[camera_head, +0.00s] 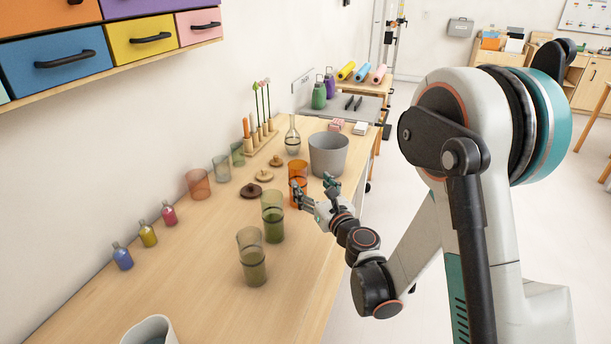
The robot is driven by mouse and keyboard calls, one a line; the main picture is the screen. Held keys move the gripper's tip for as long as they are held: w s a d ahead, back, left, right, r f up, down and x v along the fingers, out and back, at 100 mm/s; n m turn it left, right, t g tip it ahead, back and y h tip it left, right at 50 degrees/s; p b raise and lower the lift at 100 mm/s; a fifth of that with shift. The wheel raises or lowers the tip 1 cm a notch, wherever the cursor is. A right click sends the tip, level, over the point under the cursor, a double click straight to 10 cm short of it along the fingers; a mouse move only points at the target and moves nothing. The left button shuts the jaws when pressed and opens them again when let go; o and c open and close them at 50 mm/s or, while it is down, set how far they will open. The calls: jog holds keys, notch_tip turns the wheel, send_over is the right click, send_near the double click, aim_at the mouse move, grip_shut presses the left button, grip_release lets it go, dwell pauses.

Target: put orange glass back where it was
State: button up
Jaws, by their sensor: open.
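An orange glass (298,172) stands upright on the wooden table, in front of the grey bin and beside my gripper. My gripper (313,187) is open. Its fingers are spread at the glass, with one finger overlapping its lower part. I cannot tell whether the fingers touch the glass or are around it. The lower right of the glass is partly hidden by the gripper.
Green glass (272,218) and olive glass (252,258) stand close in front. A faint reddish glass (198,184) stands near the wall. The grey bin (328,155) and clear flask (292,136) are behind. Small bottles (148,233) line the left.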

jog(key=s+d+r+n+g, duration=0.2)
jog(key=s+r+n, duration=0.35)
jog(key=n, duration=0.25)
jog(key=s+d+r+n+g, duration=0.1)
jog(key=s+r+n+g, duration=0.25)
jog(key=s+n, duration=0.45)
jog(key=s+d+f+n+g+h, duration=0.1)
jog(key=s+d+n+g+h, duration=0.1)
jog(key=s+d+n, duration=0.5)
jog(key=s+d+f+n+g+h, duration=0.2)
jog(key=s+d+n+h, duration=0.3)
jog(key=s, duration=0.9)
jog(key=d+n, duration=0.3)
jog(key=shift+d+h, duration=0.3)
jog(key=shift+d, duration=0.05)
jog(key=shift+c, duration=0.5)
